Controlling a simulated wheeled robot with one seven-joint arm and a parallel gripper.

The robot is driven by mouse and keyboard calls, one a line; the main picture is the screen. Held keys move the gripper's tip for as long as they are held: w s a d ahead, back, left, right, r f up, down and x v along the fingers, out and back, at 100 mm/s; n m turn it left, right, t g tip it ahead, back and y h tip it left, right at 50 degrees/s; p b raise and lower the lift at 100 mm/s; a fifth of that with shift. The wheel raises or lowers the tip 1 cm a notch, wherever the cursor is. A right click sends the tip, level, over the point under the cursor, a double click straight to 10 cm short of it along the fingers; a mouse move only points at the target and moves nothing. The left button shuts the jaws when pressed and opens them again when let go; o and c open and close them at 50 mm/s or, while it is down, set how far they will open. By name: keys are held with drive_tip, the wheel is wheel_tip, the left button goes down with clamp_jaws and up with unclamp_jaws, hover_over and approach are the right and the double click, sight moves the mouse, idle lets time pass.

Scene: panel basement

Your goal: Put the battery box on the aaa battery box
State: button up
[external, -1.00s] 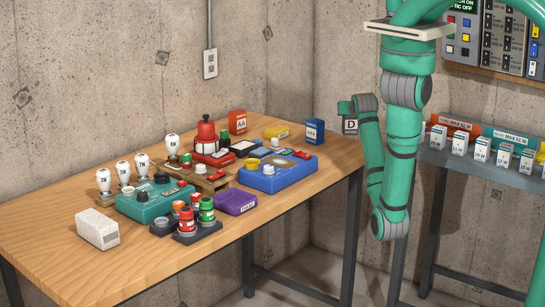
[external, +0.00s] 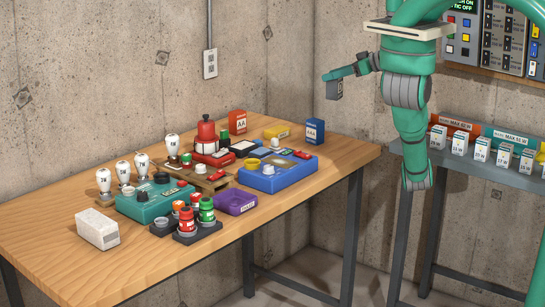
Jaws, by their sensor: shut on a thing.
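My gripper (external: 340,76) is up in the air beyond the back right part of the table, against the wall. It is shut on a small dark grey battery box (external: 335,91), which hangs below it; the face is too small to read now. A dark blue box (external: 314,131), with a small white label that seems to read AAA, stands upright at the back right of the table. The held box is above and slightly right of it in the picture, clearly apart from it. An orange box (external: 237,121) marked AA stands further left.
A yellow box (external: 277,131) lies left of the blue box. A blue device (external: 278,179) is in front of it. Red and teal devices, bulbs, a purple box (external: 236,201) and a white box (external: 97,229) crowd the table. The right table corner is clear.

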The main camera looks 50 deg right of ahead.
wheel_tip(320, 180, up, 2)
drive_tip(key=s+a+n+y, duration=0.2)
drive_tip(key=a, duration=0.1)
drive_tip(key=shift+g, duration=0.3)
drive_tip(key=shift+w+d+f, duration=1)
drive_tip(key=shift+w+f, duration=0.95)
drive_tip(key=shift+f, duration=0.15)
drive_tip(key=shift+w+d+f, duration=1.05)
drive_tip(key=shift+w+f, duration=0.95)
drive_tip(key=shift+f, duration=0.1)
drive_tip(key=shift+w+d+f, duration=1)
drive_tip(key=shift+w+f, duration=0.95)
drive_tip(key=shift+f, duration=0.15)
drive_tip(key=o, duration=1.2)
